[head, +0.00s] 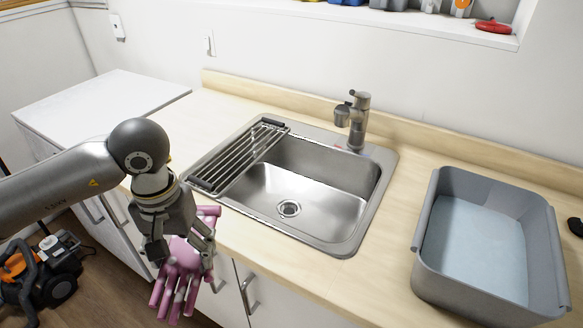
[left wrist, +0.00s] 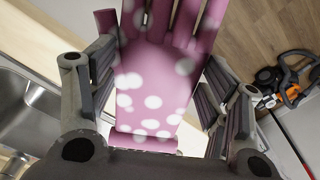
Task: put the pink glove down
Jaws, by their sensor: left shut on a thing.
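The pink glove (head: 183,268) hangs fingers-down from my left gripper (head: 182,240), in front of the counter's front edge. In the left wrist view the glove (left wrist: 155,85) is pink with white spots and lies between the two fingers of the left gripper (left wrist: 158,100). The gripper is shut on it. Part of the glove is hidden behind the gripper. My right gripper shows in neither view.
The wooden counter (head: 285,270) holds a steel sink (head: 325,205) with a drying rack (head: 240,160) across its left side and a faucet (head: 356,115) behind. A grey tub (head: 435,270) stands on the right. Bare counter lies between sink and tub. An orange-black machine (head: 35,275) is on the floor.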

